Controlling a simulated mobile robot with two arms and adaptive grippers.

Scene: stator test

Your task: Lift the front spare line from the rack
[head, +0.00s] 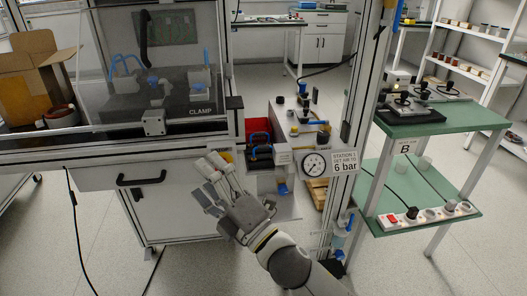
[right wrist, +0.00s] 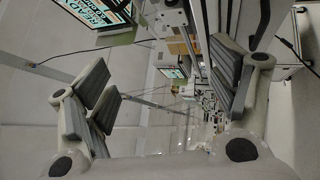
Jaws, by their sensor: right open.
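My right gripper (head: 212,183) is open and empty in front of the workbench, left of the pressure gauge. In the right wrist view its pads (right wrist: 160,90) stand wide apart with nothing between them. I cannot tell for sure which thing is the front spare line or its rack. A dark block with a blue handle (head: 260,150) stands just beyond and right of the gripper, apart from it. A thin black line (head: 335,68) hangs by the aluminium post. My left gripper is not in view.
A round gauge (head: 314,165) with a "6 bar" sign (head: 344,163) is close on the right. The clear CLAMP enclosure (head: 150,75) is at the left, above a drawer with a black handle (head: 141,179). A green-topped stand B (head: 440,118) is at the right.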

